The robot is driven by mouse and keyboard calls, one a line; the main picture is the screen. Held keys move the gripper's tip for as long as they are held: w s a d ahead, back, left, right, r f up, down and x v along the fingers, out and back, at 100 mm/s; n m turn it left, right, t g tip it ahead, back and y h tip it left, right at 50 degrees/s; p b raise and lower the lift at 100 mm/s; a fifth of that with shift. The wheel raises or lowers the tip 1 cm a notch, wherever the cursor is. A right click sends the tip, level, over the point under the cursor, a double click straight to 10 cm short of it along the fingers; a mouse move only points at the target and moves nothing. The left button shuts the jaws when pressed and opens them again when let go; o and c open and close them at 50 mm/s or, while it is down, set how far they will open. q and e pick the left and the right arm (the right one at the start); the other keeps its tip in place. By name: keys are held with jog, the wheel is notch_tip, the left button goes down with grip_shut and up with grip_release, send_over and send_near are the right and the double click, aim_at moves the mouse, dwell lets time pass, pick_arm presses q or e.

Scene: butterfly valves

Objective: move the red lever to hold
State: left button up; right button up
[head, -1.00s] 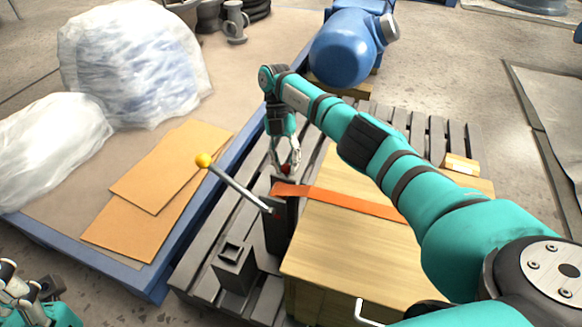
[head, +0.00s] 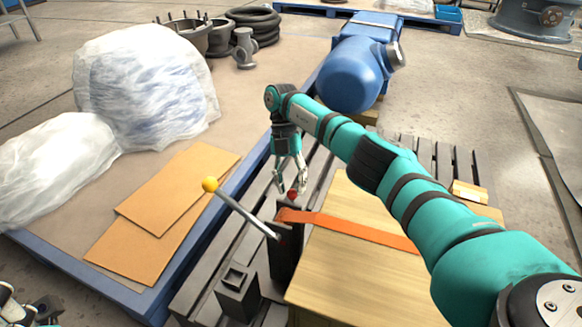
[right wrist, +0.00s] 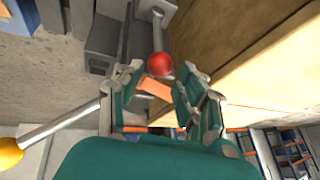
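The red lever's round knob (head: 292,195) is just below my right gripper in the head view. In the right wrist view the red knob (right wrist: 159,65) shows on a grey rod, in line with the gap between the fingers. My right gripper (head: 291,184) is open, its fingers pointing down at the knob; I cannot tell whether either finger touches it. A second lever has a yellow knob (head: 210,184) and a grey rod slanting to a dark post; this knob also shows in the right wrist view (right wrist: 8,152). My left gripper (head: 18,312) is cut off at the lower left corner.
A wooden crate (head: 355,265) with an orange strap (head: 350,227) stands right of the dark post (head: 285,258) on a grey pallet. A blue-edged platform (head: 75,275) on the left bears cardboard sheets and plastic-wrapped bundles. A blue motor (head: 350,80) lies behind my right arm.

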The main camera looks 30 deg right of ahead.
notch_tip(320, 180, up, 8)
jog(key=shift+r, duration=0.15)
dwell(0.3)
